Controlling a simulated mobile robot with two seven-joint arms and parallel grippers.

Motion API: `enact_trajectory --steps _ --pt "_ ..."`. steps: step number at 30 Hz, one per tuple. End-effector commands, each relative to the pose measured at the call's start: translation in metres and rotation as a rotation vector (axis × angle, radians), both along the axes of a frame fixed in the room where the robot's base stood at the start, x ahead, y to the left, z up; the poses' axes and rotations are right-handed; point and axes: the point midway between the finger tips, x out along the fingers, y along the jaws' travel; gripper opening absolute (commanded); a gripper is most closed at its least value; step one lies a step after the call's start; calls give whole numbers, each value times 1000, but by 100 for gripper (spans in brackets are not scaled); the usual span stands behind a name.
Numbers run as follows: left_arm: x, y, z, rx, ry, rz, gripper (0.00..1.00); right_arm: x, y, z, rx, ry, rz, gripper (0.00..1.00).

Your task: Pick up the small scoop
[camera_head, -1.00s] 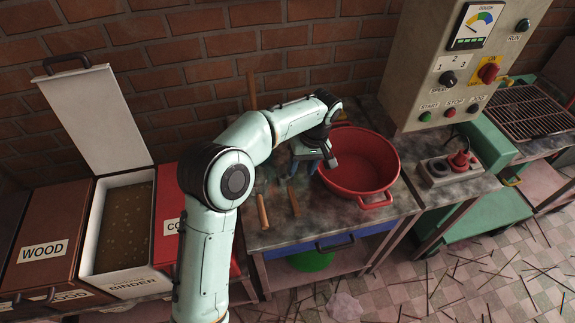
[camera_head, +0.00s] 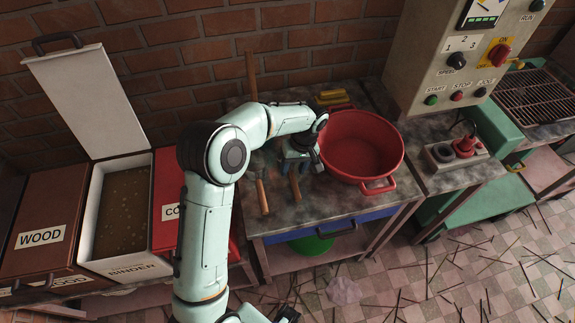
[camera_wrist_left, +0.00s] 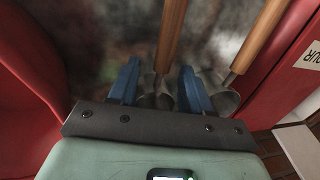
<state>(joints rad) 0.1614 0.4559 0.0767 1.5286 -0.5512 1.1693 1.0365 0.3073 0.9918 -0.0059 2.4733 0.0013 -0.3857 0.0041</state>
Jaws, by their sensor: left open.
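Two scoops with wooden handles and metal bowls lie side by side on the worn worktable. The scoop nearer the red basin (camera_head: 295,188) looks the smaller; in the left wrist view its handle (camera_wrist_left: 170,35) runs up between my fingers and its bowl lies between them, partly hidden. The other, larger scoop (camera_head: 262,196) lies outside my fingers, with its bowl (camera_wrist_left: 222,92) close beside the right finger in the wrist view. My left gripper (camera_head: 296,163), with blue fingers (camera_wrist_left: 160,70), is open over the small scoop's bowl. I cannot tell if the fingers touch it.
The red basin (camera_head: 361,150) stands close beside my left gripper. On the other side are a red bin (camera_head: 168,205) and an open binder bin (camera_head: 95,217). Yellow items (camera_head: 332,98) lie at the back of the table. A control box (camera_head: 462,55) hangs at the right.

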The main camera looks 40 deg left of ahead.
Motion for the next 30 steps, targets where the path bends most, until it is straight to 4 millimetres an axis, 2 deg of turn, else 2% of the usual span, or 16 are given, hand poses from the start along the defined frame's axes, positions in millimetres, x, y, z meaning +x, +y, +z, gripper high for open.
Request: enact_trajectory --steps 3,6,14,15,19,30 --pt "-5 4 -19 0 3 0 48 0 0 -1 0 0 0 72" --pt "-6 5 -28 -1 2 0 48 0 0 -1 0 0 0 72" --pt "-6 5 -31 1 -1 0 48 0 0 -1 0 0 0 72" --pt "-6 5 -31 1 -1 0 42 0 0 -1 0 0 0 72" --pt "-6 5 -31 0 0 0 0 0 0 -1 0 0 0 72" --pt "-6 5 -25 1 -2 1 0 0 0 -1 0 0 0 72"
